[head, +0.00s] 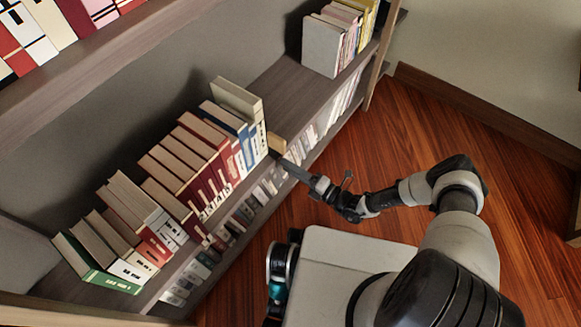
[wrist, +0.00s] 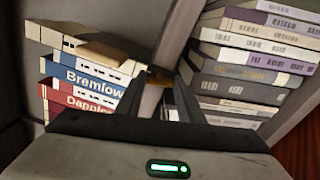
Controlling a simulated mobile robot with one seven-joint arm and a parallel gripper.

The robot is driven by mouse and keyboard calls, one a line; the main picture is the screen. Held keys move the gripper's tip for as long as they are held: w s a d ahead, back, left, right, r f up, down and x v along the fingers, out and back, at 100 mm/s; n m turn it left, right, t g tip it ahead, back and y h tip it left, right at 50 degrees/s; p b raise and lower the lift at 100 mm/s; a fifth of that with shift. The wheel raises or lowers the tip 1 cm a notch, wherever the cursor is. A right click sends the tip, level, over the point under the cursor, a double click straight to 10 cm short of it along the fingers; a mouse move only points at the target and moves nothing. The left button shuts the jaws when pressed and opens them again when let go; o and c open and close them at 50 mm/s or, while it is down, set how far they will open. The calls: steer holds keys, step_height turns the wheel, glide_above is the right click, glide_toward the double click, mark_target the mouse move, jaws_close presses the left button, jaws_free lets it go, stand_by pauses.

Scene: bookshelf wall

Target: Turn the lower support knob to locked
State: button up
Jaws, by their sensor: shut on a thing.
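My gripper (head: 284,163) reaches to the front edge of the middle shelf in the head view, just below the right end of a row of books. In the wrist view my gripper (wrist: 161,82) has its two dark fingers closed around a small brown-gold piece, which I take to be the lower support knob (wrist: 158,74). The piece sits at the shelf edge, mostly hidden by the fingers. Its turned position and any locked mark cannot be read. A tan wooden block (head: 276,143) stands on the shelf beside the last book.
Leaning books (head: 185,160) fill the middle shelf to the left, with a bare stretch (head: 292,97) to their right. More books (wrist: 250,60) show right of the shelf edge in the wrist view. The wooden floor (head: 400,135) is open to the right.

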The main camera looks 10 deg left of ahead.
steer(key=shift+m, duration=1.3)
steer(key=shift+a+m, duration=0.1)
steer(key=shift+m, duration=0.2)
steer(key=o, duration=1.1)
steer(key=shift+c, duration=0.2)
